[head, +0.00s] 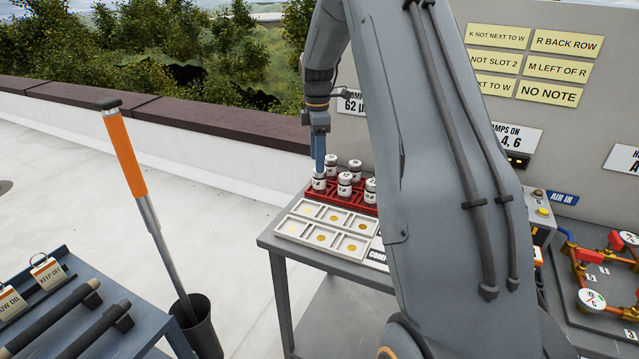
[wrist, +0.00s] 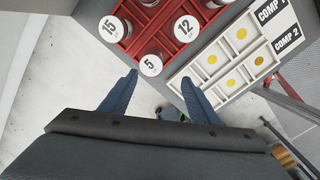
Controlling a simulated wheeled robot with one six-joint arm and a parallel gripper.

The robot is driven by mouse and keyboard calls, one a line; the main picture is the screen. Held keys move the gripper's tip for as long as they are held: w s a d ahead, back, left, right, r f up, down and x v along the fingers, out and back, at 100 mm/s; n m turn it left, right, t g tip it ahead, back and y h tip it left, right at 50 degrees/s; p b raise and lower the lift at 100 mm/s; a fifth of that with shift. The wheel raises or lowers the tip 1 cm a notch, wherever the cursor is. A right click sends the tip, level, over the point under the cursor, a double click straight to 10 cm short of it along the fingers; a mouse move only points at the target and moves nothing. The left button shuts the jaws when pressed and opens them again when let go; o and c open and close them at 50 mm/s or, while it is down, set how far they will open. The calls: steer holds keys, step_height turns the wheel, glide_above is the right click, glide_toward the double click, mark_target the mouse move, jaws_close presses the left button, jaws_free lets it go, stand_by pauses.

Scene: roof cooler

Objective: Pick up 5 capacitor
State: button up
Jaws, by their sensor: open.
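The capacitor marked 5 (wrist: 151,65) is a white-topped can at the near corner of the red rack (wrist: 160,25) in the wrist view. In the head view, a can (head: 319,180) stands at the rack's left end under my gripper (head: 319,150). In the wrist view my gripper (wrist: 160,90) is open, its two blue fingers apart on the near side of the can marked 5. No can is between the fingers. The cans marked 15 (wrist: 111,28) and 12 (wrist: 187,28) stand in other rack slots. My arm hides part of the rack in the head view.
A white tray (wrist: 222,70) with yellow-dotted compartments lies beside the rack, on a grey table (head: 290,246). A panel with yellow notes (head: 497,36) stands behind. An orange-handled tool (head: 126,155) leans in a black bucket (head: 203,330) at left.

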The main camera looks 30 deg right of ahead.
mark_target(320, 175)
steer(key=shift+w+d+f+n, duration=0.15)
steer(key=shift+w+d+n, duration=0.15)
steer(key=shift+w+d, duration=0.3)
steer(key=shift+d+f, duration=0.2)
steer(key=shift+w+f+p, duration=0.15)
steer(key=shift+f+p, duration=1.5)
steer(key=shift+f, duration=2)
steer(key=c, duration=1.2)
